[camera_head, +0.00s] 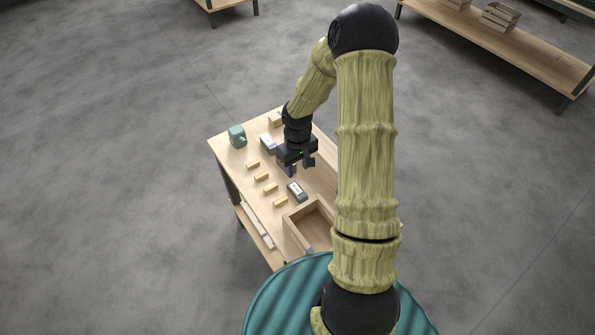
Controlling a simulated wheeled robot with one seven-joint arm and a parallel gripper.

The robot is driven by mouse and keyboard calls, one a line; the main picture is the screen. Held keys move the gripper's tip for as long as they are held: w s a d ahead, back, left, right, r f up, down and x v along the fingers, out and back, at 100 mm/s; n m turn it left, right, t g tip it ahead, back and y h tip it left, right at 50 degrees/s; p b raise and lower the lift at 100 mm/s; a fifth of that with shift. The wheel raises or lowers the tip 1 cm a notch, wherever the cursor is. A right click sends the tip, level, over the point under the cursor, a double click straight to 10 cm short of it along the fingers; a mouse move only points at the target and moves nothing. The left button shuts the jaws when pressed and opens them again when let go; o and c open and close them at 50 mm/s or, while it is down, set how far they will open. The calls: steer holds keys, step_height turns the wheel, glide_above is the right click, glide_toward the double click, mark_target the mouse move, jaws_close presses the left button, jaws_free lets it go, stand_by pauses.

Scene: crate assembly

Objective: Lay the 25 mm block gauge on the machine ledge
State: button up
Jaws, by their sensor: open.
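My gripper (300,167) is open above the middle of the wooden table, with its fingers pointing down. I cannot tell its height over the tabletop. Several small yellow-tan blocks (262,178) lie in a row to its left and front. A dark grey block with a pale label (297,191) lies just in front of it. A grey-white box (268,144) stands behind and to its left. I cannot tell which piece is the 25 mm block gauge, and no machine ledge can be made out for sure. My arm hides the right part of the table.
An open wooden crate (290,236) stands at the table's near end. A green container (237,136) is at the far left corner, and a small wooden piece (275,119) is at the back. The wooden table (226,143) has a lower shelf. Other benches stand far off across open floor.

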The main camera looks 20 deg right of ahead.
stand_by(0.5)
steer(key=s+a+r+m+t, duration=0.1)
steer(key=s+a+r, duration=0.3)
steer(key=s+r, duration=0.3)
steer(key=s+a+r+m+t, duration=0.1)
steer(key=s+a+r, duration=0.3)
steer(key=s+r, duration=0.4)
step_height(320, 180, up, 2)
steer(key=shift+a+r+t, duration=0.2)
steer(key=shift+a+t, duration=0.1)
steer(key=shift+a, duration=0.05)
steer(key=shift+c, duration=0.5)
steer(key=shift+w, duration=0.1)
